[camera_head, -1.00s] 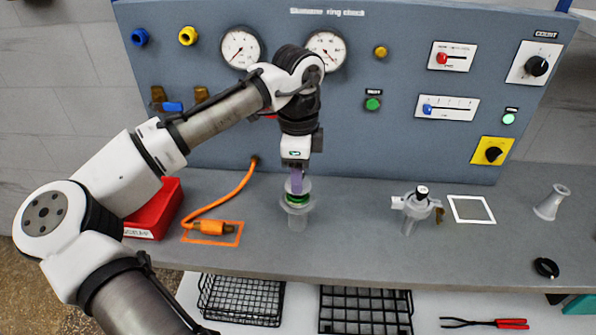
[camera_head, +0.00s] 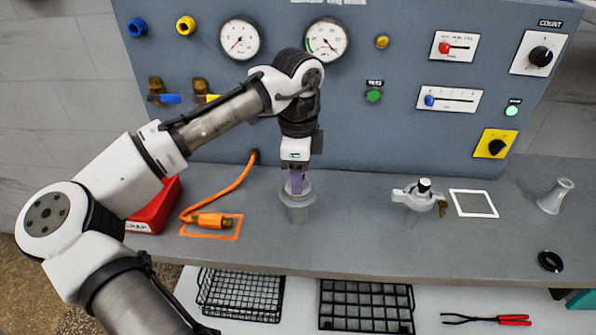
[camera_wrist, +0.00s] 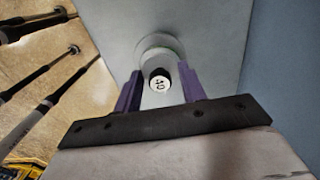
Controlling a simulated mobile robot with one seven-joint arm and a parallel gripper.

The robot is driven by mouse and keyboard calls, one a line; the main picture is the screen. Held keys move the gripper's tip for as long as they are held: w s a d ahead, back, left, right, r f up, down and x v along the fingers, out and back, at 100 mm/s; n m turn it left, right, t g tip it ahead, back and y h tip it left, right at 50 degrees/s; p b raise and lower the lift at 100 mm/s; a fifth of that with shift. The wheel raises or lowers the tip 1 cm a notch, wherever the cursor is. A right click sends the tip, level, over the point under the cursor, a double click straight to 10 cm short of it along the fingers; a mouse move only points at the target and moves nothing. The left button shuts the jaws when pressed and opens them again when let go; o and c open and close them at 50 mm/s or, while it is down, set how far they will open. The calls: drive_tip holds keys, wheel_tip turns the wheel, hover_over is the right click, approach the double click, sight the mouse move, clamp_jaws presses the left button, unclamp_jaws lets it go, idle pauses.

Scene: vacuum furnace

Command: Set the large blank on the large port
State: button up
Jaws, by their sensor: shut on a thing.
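My gripper (camera_head: 296,184) points down over the large port (camera_head: 298,213), a grey upright stub on the bench. Its purple fingers are shut on the knob of the large blank (camera_head: 304,191). The blank's grey disc sits at the port's top, with no visible gap from the head view; the fingers hide part of it. In the wrist view, the blank's knob (camera_wrist: 161,82), with a pale end marked "40", stands between the fingers. The round flange beyond it is pale with a faint green tint. Whether the blank is fully seated cannot be told.
A grey fitting with a black knob (camera_head: 424,186) stands to the right, near a white square outline (camera_head: 474,204). An orange cable plug (camera_head: 210,220) and red bin (camera_head: 153,210) are at left. The gauge panel (camera_head: 360,120) rises close behind.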

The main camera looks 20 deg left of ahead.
drive_tip(key=o, duration=1.1)
wheel_tip(320, 180, up, 14)
drive_tip(key=shift+b, duration=0.3)
drive_tip(key=shift+s+f, duration=0.1)
drive_tip(key=shift+f, duration=0.1)
